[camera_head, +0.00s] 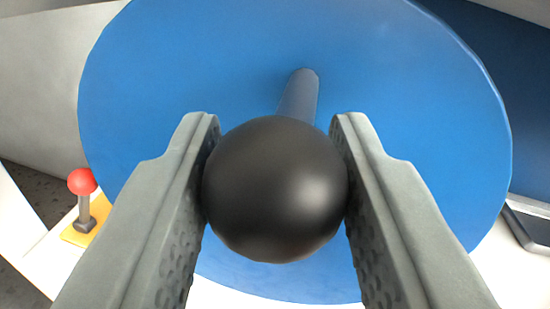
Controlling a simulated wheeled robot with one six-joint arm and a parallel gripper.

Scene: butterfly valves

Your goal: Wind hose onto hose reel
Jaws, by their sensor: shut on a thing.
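A large blue disc (420,120), the side of the hose reel, fills most of the view. A short blue-grey shaft (299,96) stands out from it and ends in a round black knob (275,190). My gripper (276,165) is shut on the black knob, with one grey finger against its left side and one against its right. The knob hides the lower part of the disc's middle. I cannot see any hose.
A small lever with a red ball (82,181) on a yellow base stands left of the disc, close to my left finger. A white surface lies below the disc. A grey wall is at the left, and a dark blue panel (525,95) is at the right.

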